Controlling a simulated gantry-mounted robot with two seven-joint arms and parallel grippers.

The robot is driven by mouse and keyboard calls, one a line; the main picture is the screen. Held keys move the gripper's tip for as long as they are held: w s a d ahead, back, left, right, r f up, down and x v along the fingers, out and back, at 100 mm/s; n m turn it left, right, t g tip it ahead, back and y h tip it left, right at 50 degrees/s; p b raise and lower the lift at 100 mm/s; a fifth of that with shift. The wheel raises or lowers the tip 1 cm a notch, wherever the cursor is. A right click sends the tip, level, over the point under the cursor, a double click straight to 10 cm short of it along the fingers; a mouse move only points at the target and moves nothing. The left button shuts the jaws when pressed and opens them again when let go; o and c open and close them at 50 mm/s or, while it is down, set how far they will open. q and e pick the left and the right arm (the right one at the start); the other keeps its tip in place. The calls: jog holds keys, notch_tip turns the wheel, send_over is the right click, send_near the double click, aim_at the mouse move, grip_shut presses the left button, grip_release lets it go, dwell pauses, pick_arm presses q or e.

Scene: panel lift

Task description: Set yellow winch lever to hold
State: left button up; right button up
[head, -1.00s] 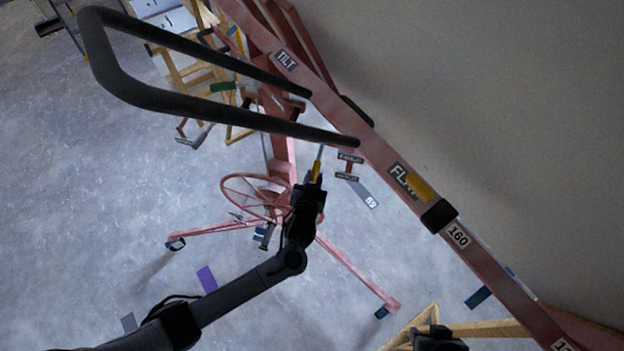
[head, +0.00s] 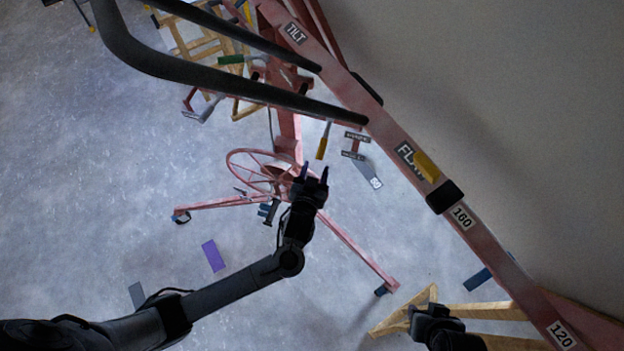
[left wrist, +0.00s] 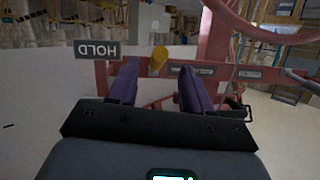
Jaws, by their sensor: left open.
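The winch lever with its yellow grip (head: 322,148) hangs beside the pink frame in the head view, next to small dark label plates (head: 355,145). Its yellow end also shows in the left wrist view (left wrist: 159,58), ahead of the gap between my fingers. A HOLD plate (left wrist: 98,50) appears upside down to the left of it. My left gripper (head: 315,173) is open and empty, just below the lever's end and apart from it. Its two fingers also show in the left wrist view (left wrist: 158,88). My right gripper (head: 435,322) is partly seen at the bottom; its jaws are unclear.
A pink handwheel (head: 258,172) stands just left of my left gripper. A thick black handle bar (head: 230,85) crosses above. The long pink beam (head: 390,140) with TILT and FLAT labels runs down to the right. Wooden pieces (head: 420,310) lie low right.

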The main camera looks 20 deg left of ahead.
pick_arm(q)
jog(key=shift+v, duration=2.1)
jog(key=s+a+f+n+g, duration=0.25)
jog(key=s+a+f, duration=0.2)
jog(key=s, duration=0.45)
jog(key=s+a+r+m+g+h, duration=0.1)
jog(key=s+a+r+m+g, duration=0.1)
jog(key=s+r+g, duration=0.3)
jog(key=s+a+r+m+g+h, duration=0.1)
jog(key=s+a+r+m+g, duration=0.15)
jog(key=s, duration=0.45)
notch_tip(320, 180, up, 15)
jog(key=s+p, duration=0.1)
jog(key=p, duration=1.4)
jog(key=shift+d+g+p, duration=0.35)
jog(key=shift+d+g, duration=0.05)
